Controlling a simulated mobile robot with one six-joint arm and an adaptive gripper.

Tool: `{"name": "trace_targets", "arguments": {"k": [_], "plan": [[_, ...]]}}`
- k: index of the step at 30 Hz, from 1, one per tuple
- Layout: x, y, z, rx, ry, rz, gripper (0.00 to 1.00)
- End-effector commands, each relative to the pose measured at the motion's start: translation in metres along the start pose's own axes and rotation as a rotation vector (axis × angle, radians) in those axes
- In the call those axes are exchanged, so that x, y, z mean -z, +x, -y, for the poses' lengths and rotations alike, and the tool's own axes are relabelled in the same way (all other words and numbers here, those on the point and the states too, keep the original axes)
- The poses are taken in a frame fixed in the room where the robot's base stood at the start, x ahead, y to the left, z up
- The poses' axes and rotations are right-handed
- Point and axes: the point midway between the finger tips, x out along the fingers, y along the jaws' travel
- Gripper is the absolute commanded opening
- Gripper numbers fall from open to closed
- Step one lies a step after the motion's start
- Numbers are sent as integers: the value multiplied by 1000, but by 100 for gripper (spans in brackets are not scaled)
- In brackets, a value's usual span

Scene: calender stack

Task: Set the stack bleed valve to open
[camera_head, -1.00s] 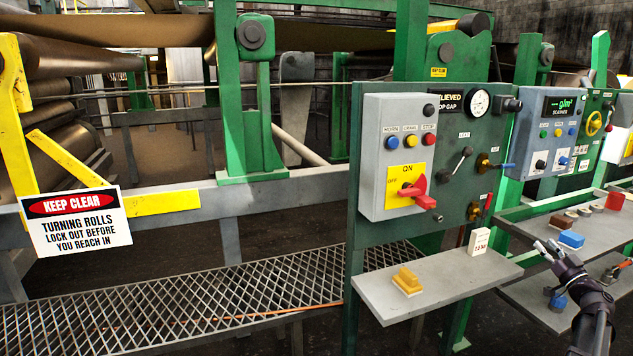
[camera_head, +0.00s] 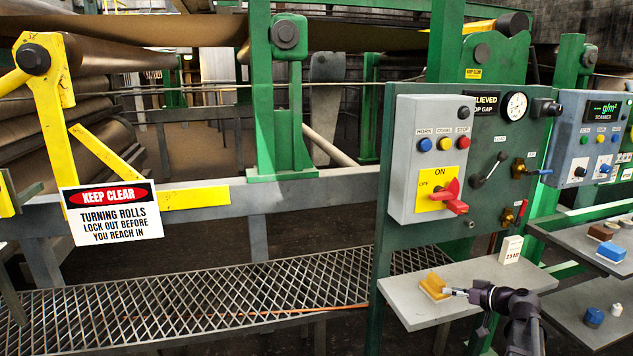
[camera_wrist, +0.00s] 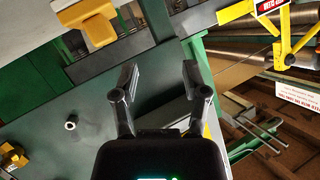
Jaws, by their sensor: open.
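The green control panel (camera_head: 405,245) carries two small brass valves at its right side. One valve has a blue lever (camera_head: 538,171) pointing right. The other, lower valve has a red lever (camera_head: 522,208) tilted steeply upward. Their labels are too small to read, so I cannot tell which is the stack bleed valve. My gripper (camera_head: 450,292) is in front of the panel, low over the grey shelf and close to the yellow block (camera_head: 434,286). In the wrist view my gripper (camera_wrist: 160,78) is open with nothing between its fingers. A brass fitting (camera_wrist: 12,155) shows at that view's lower left.
A grey switch box (camera_head: 428,150) with a red rotary handle (camera_head: 452,196) juts from the panel. The grey shelf (camera_head: 410,312) also holds a white tag block (camera_head: 510,250). A black-handled lever (camera_head: 489,170) sits between box and valves. Turning rolls lie left, behind a warning sign (camera_head: 112,212).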

Motion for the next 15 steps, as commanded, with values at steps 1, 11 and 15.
{"name": "trace_targets", "arguments": {"k": [1, 11, 15], "plan": [[-13, 12, 19, 12, 18, 60, 58], [-90, 58, 101, -22, 150, 453, 58], [-121, 64, 131, -82, 193, 608, 58]]}}
